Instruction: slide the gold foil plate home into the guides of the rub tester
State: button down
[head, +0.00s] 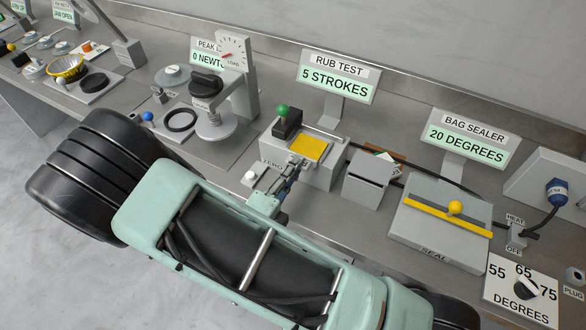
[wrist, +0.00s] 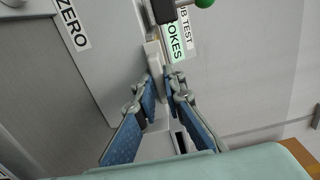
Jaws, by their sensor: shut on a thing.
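The gold foil plate (head: 309,148) lies flat over the top of the grey rub tester (head: 322,176), just right of the black rubbing block (head: 287,124) with its green knob. My gripper (head: 294,162) is shut on the plate at its near left edge. In the wrist view, the blue-padded fingers of my gripper (wrist: 161,82) close around a narrow grey piece; the gold face does not show there. The black block (wrist: 163,10) and green knob (wrist: 204,3) show at the top. I cannot tell how far the plate sits in the guides.
The "5 STROKES" display (head: 337,79) stands behind the tester. A white button (head: 250,177) marked ZERO is at left. A grey box (head: 369,179) and the bag sealer (head: 445,222) are at right. The load press (head: 221,100) stands to the left.

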jog(key=shift+w+d, duration=0.15)
jog(key=shift+w, duration=0.1)
jog(key=c, duration=1.9)
grip_release()
jog(key=shift+c, duration=0.2)
jog(key=v, duration=1.2)
